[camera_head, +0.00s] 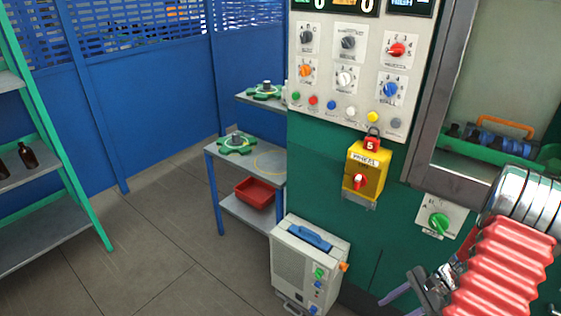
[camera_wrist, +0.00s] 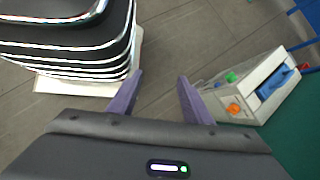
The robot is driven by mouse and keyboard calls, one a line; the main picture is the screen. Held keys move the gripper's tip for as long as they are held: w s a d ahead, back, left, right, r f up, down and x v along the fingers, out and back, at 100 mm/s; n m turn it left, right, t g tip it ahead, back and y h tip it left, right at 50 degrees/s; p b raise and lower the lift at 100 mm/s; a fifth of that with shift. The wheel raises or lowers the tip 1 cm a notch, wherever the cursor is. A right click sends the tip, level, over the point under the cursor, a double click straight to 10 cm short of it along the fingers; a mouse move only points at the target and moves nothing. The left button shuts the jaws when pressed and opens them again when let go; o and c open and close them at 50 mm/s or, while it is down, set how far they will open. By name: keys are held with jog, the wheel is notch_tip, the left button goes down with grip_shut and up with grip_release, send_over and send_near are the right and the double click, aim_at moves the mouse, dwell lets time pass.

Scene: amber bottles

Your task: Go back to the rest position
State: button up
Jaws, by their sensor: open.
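My gripper (camera_head: 402,287) is at the lower right in the head view, low in front of the green machine and right of the white box unit (camera_head: 308,262). In the wrist view its two purple fingers (camera_wrist: 160,76) stand apart with nothing between them, above the grey tiled floor. The white box unit also shows in the wrist view (camera_wrist: 254,92), to the right of the fingers and apart from them. My red-sleeved arm covers part of the machine's lower right.
The green machine (camera_head: 392,235) with its knob panel (camera_head: 347,75) fills the right. A yellow switch box (camera_head: 365,172) hangs on it. Left of it, a table (camera_head: 262,165) holds a green gear part (camera_head: 237,144) above a red bin (camera_head: 255,192). Amber bottles (camera_head: 28,156) stand on the left shelf. Floor between is clear.

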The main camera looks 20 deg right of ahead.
jog(key=s+a+r+n+t+h, duration=0.1)
jog(key=a+r+n+t+h, duration=0.1)
jog(key=a+r+n, duration=0.7)
jog(key=s+a+r+n+t+h, duration=0.1)
jog(key=a+r+n+h, duration=0.4)
jog(key=a+r, duration=1.4)
notch_tip(320, 180, up, 7)
jog(key=n, duration=0.4)
jog(key=shift+s+a+f+t, duration=0.2)
jog(key=shift+s+a+t, duration=0.1)
jog(key=shift+t, duration=0.1)
